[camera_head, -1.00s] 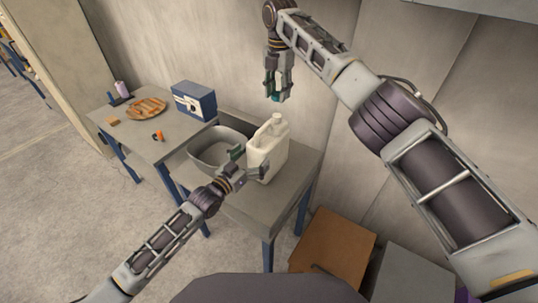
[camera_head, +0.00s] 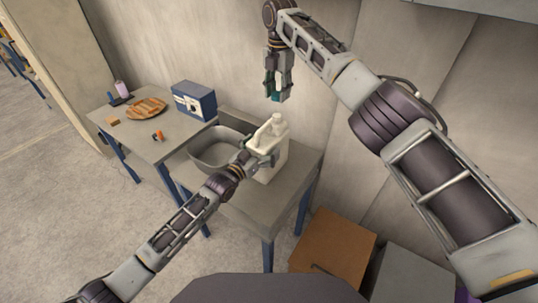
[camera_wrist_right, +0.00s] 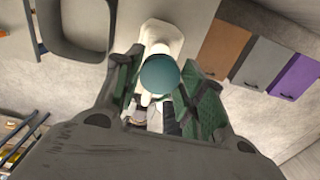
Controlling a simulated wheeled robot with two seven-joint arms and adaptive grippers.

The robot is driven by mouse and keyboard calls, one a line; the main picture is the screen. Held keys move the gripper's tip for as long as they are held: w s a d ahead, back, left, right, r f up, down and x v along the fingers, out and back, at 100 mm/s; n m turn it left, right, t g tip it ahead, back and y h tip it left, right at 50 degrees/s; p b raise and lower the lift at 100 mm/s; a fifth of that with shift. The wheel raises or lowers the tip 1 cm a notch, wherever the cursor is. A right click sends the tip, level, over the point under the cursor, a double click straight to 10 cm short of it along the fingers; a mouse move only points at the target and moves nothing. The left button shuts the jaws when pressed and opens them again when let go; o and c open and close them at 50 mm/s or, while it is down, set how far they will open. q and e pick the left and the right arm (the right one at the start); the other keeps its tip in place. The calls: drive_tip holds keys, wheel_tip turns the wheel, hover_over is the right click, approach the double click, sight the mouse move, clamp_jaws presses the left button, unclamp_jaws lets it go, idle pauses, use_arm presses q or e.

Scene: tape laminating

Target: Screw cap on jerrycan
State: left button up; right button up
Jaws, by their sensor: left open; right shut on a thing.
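The white jerrycan (camera_head: 281,134) stands upright on the front table, its neck up; in the right wrist view its top (camera_wrist_right: 163,31) shows beyond the cap. My right gripper (camera_head: 279,92) points down above the jerrycan, shut on a round teal cap (camera_wrist_right: 159,74), which is apart from the neck. My left gripper (camera_head: 262,152) is open at the jerrycan's upper left side, with fingers close to its handle. Whether they touch it cannot be told.
A grey basin (camera_head: 203,158) stands left of the jerrycan on the table (camera_head: 245,204). A second table behind holds a blue box (camera_head: 194,101), an orange-brown item (camera_head: 147,108) and small parts. Brown (camera_head: 331,243) and grey boxes stand on the floor at the right.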

sight(278, 114)
use_arm(q)
drive_tip(key=c, duration=1.4)
drive_tip(key=shift+o, duration=0.2)
use_arm(e)
drive_tip(key=shift+w+d+f, duration=0.1)
drive_tip(key=shift+w+f, duration=0.05)
drive_tip(key=shift+f, duration=0.65)
drive_tip(key=shift+w+d+f, duration=0.1)
drive_tip(key=shift+d+f, duration=0.05)
drive_tip(key=shift+f, duration=0.7)
drive_tip(key=shift+w+d+f, duration=0.1)
drive_tip(key=shift+w+f, duration=0.05)
drive_tip(key=shift+f, duration=0.65)
drive_tip(key=shift+f, duration=0.2)
drive_tip(key=shift+f, duration=0.7)
drive_tip(key=shift+f, duration=0.6)
use_arm(q)
drive_tip(key=c, duration=0.5)
drive_tip(key=shift+c, duration=0.2)
use_arm(e)
drive_tip(key=shift+m, duration=0.3)
